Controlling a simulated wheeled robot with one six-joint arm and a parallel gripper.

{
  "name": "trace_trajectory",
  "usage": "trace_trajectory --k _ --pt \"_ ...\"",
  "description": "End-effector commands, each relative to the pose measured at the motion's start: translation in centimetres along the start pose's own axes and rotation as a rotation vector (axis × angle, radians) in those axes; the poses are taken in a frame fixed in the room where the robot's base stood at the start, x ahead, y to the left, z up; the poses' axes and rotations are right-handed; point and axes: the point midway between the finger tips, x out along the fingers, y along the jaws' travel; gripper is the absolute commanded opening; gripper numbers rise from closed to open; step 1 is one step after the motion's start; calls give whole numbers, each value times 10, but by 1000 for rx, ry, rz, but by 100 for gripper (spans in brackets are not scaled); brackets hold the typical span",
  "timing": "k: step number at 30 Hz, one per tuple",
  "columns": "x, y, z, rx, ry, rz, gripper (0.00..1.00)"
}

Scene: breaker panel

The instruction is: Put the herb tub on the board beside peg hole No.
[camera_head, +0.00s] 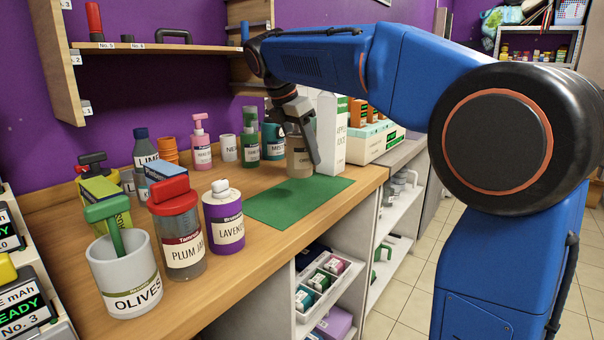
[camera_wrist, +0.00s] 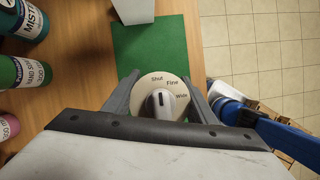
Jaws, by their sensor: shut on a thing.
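A tan tub (camera_head: 299,165) has a label starting with "OR", mostly legible only in part. In the wrist view its round cream lid (camera_wrist: 178,86) carries a grey knob and the words Shut, Fine and Wide. My gripper (camera_head: 305,150) is shut on this tub from above, one finger on each side of the lid. The tub is upright at the far end of a flat green board (camera_head: 297,200); I cannot tell whether it touches the board or hangs just above. No numbered peg hole shows on the board.
Bottles including mist (camera_wrist: 28,20) stand left of the board, a white carton (camera_head: 331,135) close behind. Plum jam (camera_head: 178,235), lavender (camera_head: 223,220) and olives (camera_head: 125,275) stand at the near left. A wooden wall shelf (camera_head: 165,46) hangs above. The board's near part is bare.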

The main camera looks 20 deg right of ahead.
Motion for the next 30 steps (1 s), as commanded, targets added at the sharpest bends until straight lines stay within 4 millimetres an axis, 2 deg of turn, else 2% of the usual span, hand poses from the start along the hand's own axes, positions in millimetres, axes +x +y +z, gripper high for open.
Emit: trace_trajectory --k 8,16,28,29,30 --pt "17 0 -7 0 0 1 24" --pt "48 0 -20 -1 0 1 24" --pt "52 0 -22 0 0 1 24" --pt "52 0 -22 0 0 1 58" --pt "52 0 -22 0 0 1 68"
